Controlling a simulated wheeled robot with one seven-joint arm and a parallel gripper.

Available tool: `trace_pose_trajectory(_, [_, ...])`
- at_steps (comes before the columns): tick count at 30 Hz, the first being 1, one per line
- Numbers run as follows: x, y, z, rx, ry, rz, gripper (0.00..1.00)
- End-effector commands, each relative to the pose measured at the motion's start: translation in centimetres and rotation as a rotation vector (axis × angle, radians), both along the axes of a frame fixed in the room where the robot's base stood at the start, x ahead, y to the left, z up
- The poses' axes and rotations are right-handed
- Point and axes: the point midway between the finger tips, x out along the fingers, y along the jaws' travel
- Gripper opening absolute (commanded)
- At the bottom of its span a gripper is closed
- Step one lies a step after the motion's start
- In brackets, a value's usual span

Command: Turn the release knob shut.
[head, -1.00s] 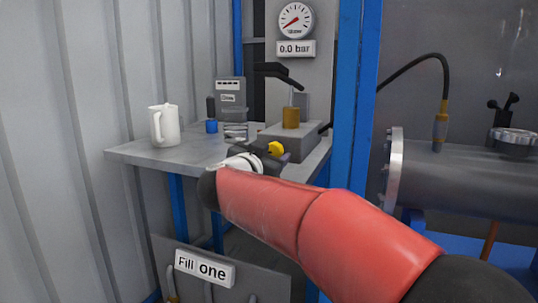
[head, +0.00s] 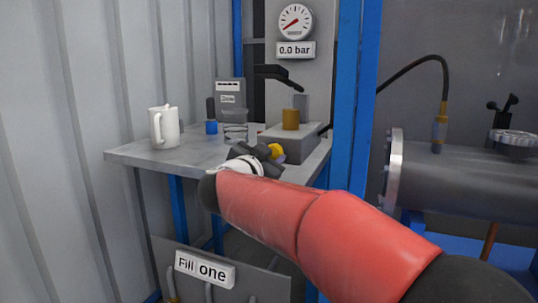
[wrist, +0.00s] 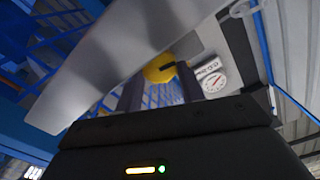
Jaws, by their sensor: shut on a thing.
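The release knob is a small round yellow knob (head: 276,151) on the near side of the grey block on the bench. It also shows in the wrist view, yellow with a dark slot (wrist: 160,70), between the fingertips. My gripper (head: 266,155) is at the knob and shut on it. Its two dark fingers flank the knob in the wrist view (wrist: 160,84). My wrist and arm hide part of the bench's near edge in the head view.
The grey block (head: 290,148) carries a brass cylinder (head: 291,119) and a black lever. A white mug (head: 164,127), a blue-based item (head: 211,127) and a clear jar (head: 235,133) stand on the bench. A blue post (head: 355,110) rises at right. The gauge sign reads 0.0 bar (head: 295,50).

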Motion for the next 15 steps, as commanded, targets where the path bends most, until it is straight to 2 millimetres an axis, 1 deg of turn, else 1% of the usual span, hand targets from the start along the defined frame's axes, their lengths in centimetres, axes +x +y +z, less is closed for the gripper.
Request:
trace_pose_trajectory(6, [-0.03,-0.05,-0.07,0.143,-0.051,0.000,0.16])
trace_pose_trajectory(15, [-0.03,-0.12,-0.17,0.287,-0.103,0.000,0.16])
